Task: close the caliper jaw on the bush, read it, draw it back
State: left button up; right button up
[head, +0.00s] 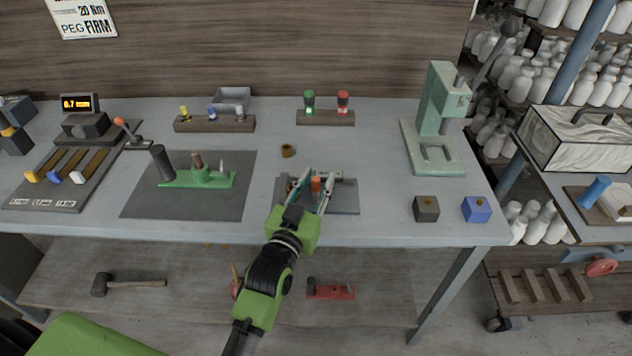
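My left gripper (314,186) reaches over a low grey fixture (345,197) at the front middle of the bench. Its two fingers are spread apart, one on each side of an upright orange piece (316,184) on that fixture. Whether a finger touches the piece is too small to tell. The gripper hides part of the fixture. A small brown ring-shaped piece (288,151), possibly the bush, stands on the bench just behind. I cannot tell for sure which part is the caliper jaw. A small display (79,103) with orange digits stands at the far left. My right gripper is not in view.
A green device (205,178) sits on a dark mat (138,204) to the left. A pale green press (440,115) stands at the back right. Dark (426,209) and blue (477,209) blocks lie front right.

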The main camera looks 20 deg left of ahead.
pick_arm(q)
jog(key=shift+s+a, duration=0.1)
jog(key=shift+s, duration=0.3)
jog(key=s, duration=1.1)
jog(key=shift+s, duration=0.15)
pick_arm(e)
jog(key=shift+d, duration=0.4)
pick_arm(q)
jog(key=shift+a, duration=0.1)
